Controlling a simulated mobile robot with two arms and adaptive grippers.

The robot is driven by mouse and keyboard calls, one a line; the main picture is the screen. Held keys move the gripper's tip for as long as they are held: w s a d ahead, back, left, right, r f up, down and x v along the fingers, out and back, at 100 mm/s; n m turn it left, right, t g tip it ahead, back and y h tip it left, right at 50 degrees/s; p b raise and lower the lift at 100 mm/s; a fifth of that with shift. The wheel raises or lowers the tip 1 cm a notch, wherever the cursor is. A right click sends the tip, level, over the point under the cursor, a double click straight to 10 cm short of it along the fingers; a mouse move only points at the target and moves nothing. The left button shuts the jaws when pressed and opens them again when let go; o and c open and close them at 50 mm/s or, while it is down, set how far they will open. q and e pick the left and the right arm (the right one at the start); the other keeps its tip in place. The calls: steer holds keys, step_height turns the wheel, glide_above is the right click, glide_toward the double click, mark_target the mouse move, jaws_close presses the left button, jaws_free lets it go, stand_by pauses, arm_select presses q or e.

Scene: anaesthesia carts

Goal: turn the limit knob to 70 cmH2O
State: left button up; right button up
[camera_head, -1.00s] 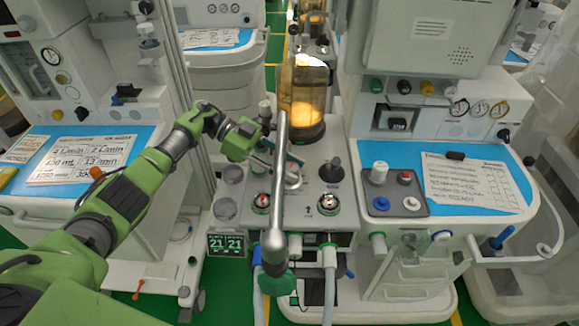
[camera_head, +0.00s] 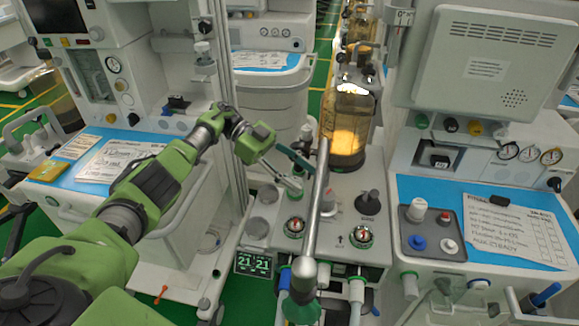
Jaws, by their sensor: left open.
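The machine's top block (camera_head: 345,235) carries a dark upright knob (camera_head: 370,200) on a round base, right of a metal bar. My left gripper (camera_head: 296,170) is open and empty, left of the bar, above the block. Contact is not visible. My right gripper is out of view.
The metal bar (camera_head: 313,220) rises steeply between my left gripper and the dark knob. An amber-lit canister (camera_head: 347,125) stands behind. Two round gauges (camera_head: 361,236) and a green-digit display (camera_head: 254,263) are in front. A tray (camera_head: 415,250) with coloured knobs lies right.

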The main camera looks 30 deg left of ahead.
arm_select(q)
steer(key=shift+v, duration=1.85)
